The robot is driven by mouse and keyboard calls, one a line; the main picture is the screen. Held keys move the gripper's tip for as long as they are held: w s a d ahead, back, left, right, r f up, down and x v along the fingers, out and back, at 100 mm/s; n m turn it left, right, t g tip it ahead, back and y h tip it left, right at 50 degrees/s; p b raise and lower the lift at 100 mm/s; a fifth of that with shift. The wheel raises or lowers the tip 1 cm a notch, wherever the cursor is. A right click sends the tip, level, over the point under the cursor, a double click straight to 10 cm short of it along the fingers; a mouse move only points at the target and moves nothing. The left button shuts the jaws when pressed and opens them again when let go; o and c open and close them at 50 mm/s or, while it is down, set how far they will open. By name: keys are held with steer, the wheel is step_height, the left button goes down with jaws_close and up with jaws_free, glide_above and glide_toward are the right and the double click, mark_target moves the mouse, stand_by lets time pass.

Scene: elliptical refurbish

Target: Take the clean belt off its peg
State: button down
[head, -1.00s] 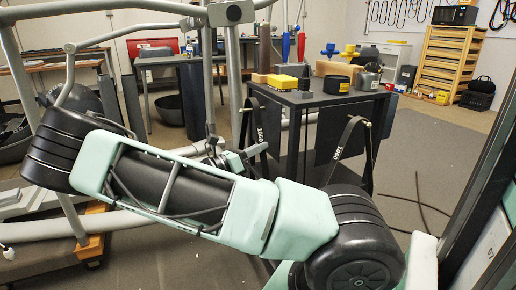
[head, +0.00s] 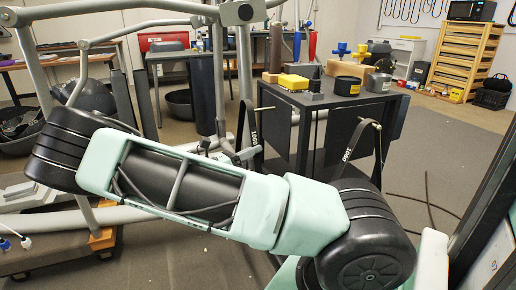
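Two black belts hang from pegs on the near side of a dark work table. The left belt (head: 256,140) hangs in a narrow loop from its peg, with pale lettering on it. The right belt (head: 357,137) hangs from a brass-coloured peg (head: 378,126), also with pale lettering. Its lower part is hidden behind my arm. I cannot tell from this view which belt is clean. My arm crosses the foreground from lower right to upper left. I cannot make out my gripper in this view.
Grey exercise-machine tubes (head: 247,75) stand left of the belts. A dark upright frame (head: 480,205) is close at right. Open floor (head: 450,150) lies right of the table.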

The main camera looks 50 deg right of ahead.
steer(key=w+a+p, duration=0.2)
steer(key=w+a, duration=0.3)
steer(key=a, duration=0.3)
steer(key=shift+w+a+p, duration=0.15)
steer(key=shift+a+p, duration=0.15)
steer(key=shift+p, duration=0.1)
stand_by(0.5)
